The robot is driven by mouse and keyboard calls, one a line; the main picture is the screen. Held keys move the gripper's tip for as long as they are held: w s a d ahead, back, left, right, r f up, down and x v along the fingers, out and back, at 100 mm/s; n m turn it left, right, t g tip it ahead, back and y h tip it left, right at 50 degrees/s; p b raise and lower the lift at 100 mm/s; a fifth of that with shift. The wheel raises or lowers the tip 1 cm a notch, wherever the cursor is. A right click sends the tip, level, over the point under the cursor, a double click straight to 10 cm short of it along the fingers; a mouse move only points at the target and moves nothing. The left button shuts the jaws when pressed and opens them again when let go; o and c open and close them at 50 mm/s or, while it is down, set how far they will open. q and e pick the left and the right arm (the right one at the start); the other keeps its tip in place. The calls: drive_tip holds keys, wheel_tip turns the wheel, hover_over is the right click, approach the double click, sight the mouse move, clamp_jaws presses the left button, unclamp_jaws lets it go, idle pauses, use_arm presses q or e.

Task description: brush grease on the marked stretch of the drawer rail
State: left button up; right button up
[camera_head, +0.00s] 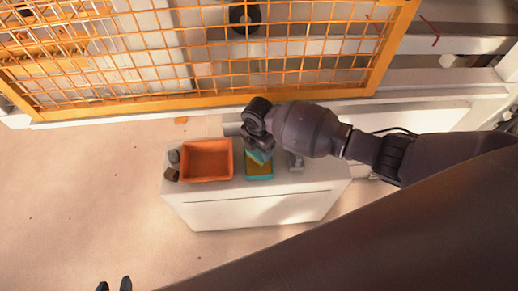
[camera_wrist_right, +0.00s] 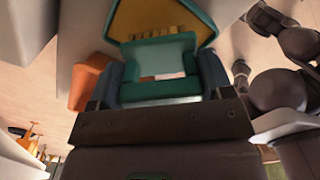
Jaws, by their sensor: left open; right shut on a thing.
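My right gripper (camera_head: 256,148) reaches in from the right over the white cabinet. It is shut on a teal brush (camera_wrist_right: 160,75), whose tan bristles point away from the gripper. The bristles are over a teal tray (camera_head: 259,178) with a yellow-brown filling, which also shows in the right wrist view (camera_wrist_right: 211,28). I cannot tell if they touch the filling. My left gripper (camera_head: 114,286) is open at the bottom left edge, with only its fingertips showing. Red marks (camera_head: 430,32) show on grey structure at the upper right; I cannot tell whether this is the drawer rail.
An orange bin (camera_head: 207,176) stands left of the tray on the white cabinet (camera_head: 250,212). Small dark blocks (camera_head: 172,174) lie left of the bin, and a grey object (camera_head: 296,162) stands right of the tray. An orange mesh guard (camera_head: 200,101) spans the back. Floor at left is clear.

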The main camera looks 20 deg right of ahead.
drive_tip(key=shift+r+p, duration=1.45)
drive_tip(key=shift+r, duration=1.3)
use_arm(q)
drive_tip(key=shift+t, duration=0.5)
drive_tip(key=r, duration=0.1)
drive_tip(key=w+r, duration=0.1)
drive_tip(key=r, duration=0.1)
drive_tip(key=w+r, duration=0.1)
drive_tip(key=r, duration=0.1)
drive_tip(key=shift+r, duration=0.1)
use_arm(e)
drive_tip(key=shift+f, duration=0.1)
